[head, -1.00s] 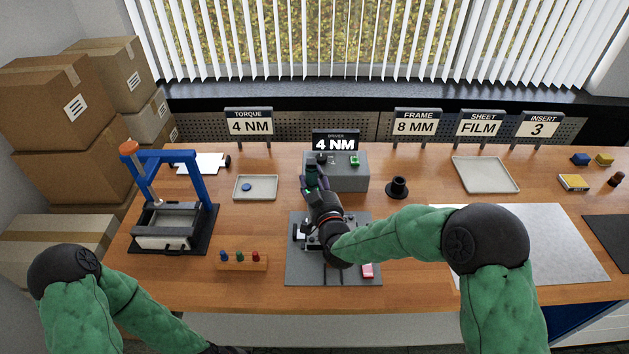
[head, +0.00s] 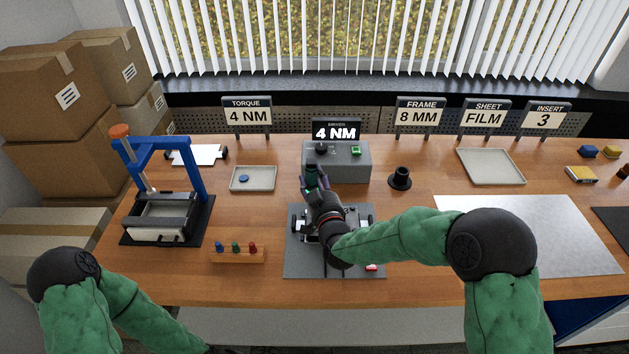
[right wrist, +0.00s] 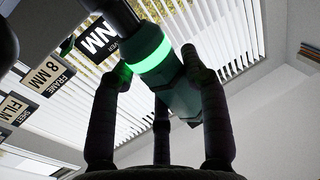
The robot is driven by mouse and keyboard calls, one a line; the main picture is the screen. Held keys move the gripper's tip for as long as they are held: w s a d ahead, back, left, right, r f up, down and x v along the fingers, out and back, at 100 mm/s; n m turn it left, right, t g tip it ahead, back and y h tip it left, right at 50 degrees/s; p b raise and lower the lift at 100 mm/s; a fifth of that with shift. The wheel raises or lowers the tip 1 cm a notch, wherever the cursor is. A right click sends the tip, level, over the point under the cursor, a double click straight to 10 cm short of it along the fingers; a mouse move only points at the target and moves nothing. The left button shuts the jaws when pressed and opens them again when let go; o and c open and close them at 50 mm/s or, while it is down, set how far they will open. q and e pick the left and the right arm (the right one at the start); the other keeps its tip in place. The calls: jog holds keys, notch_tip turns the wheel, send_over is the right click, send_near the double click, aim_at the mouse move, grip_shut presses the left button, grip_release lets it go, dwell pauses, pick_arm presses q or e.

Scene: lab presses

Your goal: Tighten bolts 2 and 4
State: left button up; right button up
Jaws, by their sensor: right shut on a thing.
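My right gripper (head: 318,185) is shut on the dark green power driver (right wrist: 180,85), above the grey work mat (head: 300,268). The driver has a bright green glowing ring in the right wrist view, and the fingers close around its body. A clamping fixture (head: 357,222) on the mat is largely covered by my right wrist and forearm. I cannot make out bolts 2 and 4 or whether the driver's tip touches one. The driver's control box (head: 337,165) stands behind, with a sign (head: 336,131) reading 4 NM. My left gripper is out of view.
A blue-framed press (head: 160,185) stands at left, with a rack of coloured pegs (head: 237,256) beside the mat. A small tray (head: 253,185) and black round holder (head: 400,179) flank the control box. A silver sheet (head: 540,235) lies at right. Boxes (head: 60,155) crowd the left wall.

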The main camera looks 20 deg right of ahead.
jog(key=shift+r+b, duration=0.15)
jog(key=shift+b, duration=0.35)
dwell(1.2)
jog(key=shift+f+b, duration=1.05)
jog(key=shift+f, duration=0.1)
dwell(0.8)
jog(key=shift+s+a+f+b, duration=0.1)
jog(key=shift+f+b, duration=0.15)
jog(key=shift+b, duration=0.2)
dwell(0.6)
jog(key=shift+r, duration=0.15)
jog(key=shift+r+p, duration=0.95)
jog(key=shift+r, duration=1)
